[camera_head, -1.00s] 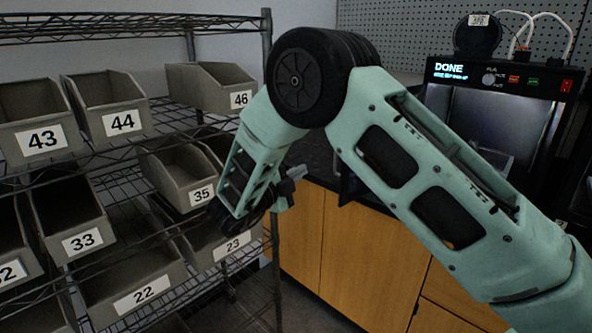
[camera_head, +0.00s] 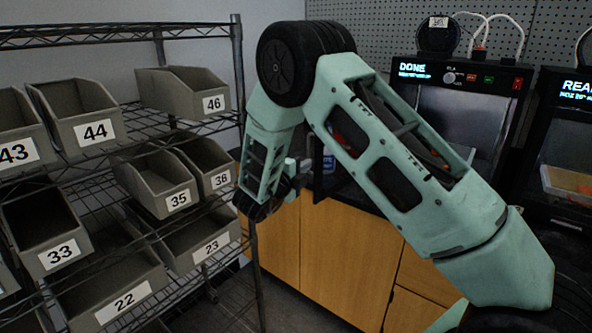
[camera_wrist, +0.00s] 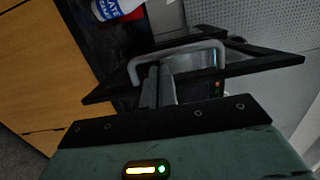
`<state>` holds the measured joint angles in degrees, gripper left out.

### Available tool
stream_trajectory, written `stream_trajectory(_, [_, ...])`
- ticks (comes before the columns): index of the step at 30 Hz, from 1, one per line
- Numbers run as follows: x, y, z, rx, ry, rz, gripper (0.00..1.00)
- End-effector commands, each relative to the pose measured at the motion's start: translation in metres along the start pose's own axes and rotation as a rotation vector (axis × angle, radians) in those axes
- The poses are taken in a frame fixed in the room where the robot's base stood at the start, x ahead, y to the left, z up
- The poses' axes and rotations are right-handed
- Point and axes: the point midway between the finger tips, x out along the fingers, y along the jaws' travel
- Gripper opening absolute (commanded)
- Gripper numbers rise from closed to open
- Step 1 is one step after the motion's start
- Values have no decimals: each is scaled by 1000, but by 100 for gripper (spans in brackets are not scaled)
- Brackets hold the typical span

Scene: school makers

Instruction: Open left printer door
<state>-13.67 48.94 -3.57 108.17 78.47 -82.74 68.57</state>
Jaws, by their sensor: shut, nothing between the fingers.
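The left printer (camera_head: 455,120) stands on the counter at right in the head view, its display reading DONE. My arm covers its left part. In the wrist view a black-framed panel, which looks like its door (camera_wrist: 262,62), lies across the middle at a slant, with a grey bar handle (camera_wrist: 172,50). My gripper (camera_wrist: 160,74) is shut and empty, its fingertips at the handle; I cannot tell whether they touch. How far the door stands open is unclear.
A second printer (camera_head: 570,140) stands at the right edge. A wire shelf (camera_head: 130,35) with several numbered grey bins fills the left. Wooden cabinets (camera_head: 345,255) lie below the counter. A white, blue and red container (camera_wrist: 117,8) shows at the wrist view's top.

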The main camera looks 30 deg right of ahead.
Motion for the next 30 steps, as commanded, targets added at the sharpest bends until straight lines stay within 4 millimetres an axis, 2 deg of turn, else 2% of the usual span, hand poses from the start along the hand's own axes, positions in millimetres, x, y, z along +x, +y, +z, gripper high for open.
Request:
stream_trajectory(4, [6,0,0,0,-1,1,0])
stream_trajectory(14, [7,1,1,0,-1,0,0])
stream_trajectory(24, [22,4,46,1,0,0,0])
stream_trajectory(30, [24,0,52,-1,-1,0,0])
